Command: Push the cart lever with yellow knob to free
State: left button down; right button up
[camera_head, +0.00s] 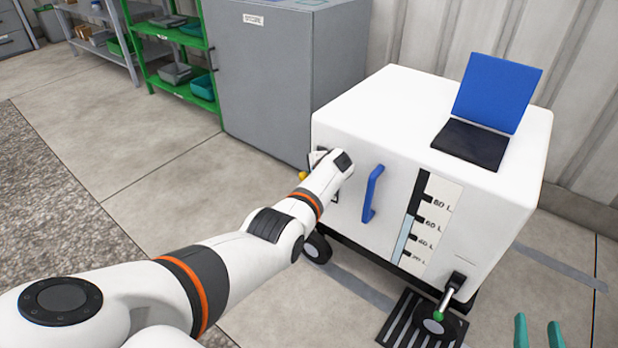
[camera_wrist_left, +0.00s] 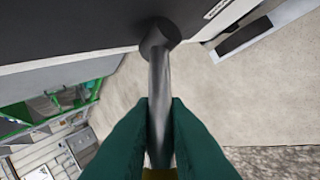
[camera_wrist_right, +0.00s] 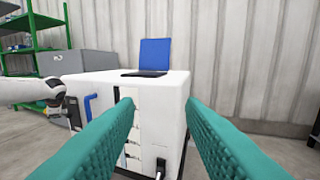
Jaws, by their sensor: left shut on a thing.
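The white cart (camera_head: 375,110) stands in the middle of the head view. The yellow knob (camera_head: 303,176) shows as a small patch beside my left wrist, at the cart's left side. In the left wrist view a grey lever rod (camera_wrist_left: 159,75) runs from a round pivot (camera_wrist_left: 158,38) down between the fingers, with a sliver of yellow at the bottom edge. My left gripper (camera_wrist_left: 160,105) is shut on this lever; the arm hides most of it in the head view. My right gripper (camera_wrist_right: 161,100) is open and empty, its fingertips low at the right in the head view (camera_head: 538,330).
The cart's front has a blue handle (camera_head: 372,194), a level gauge (camera_head: 432,220) and a second lever with a green knob (camera_head: 438,316). A blue laptop-like panel (camera_head: 497,92) is on top. A grey cabinet (camera_head: 270,85) and green shelf (camera_head: 170,60) stand behind.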

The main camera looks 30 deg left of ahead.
pick_arm(q)
jog(key=c, duration=1.4)
grip_release()
jog(key=shift+c, duration=0.2)
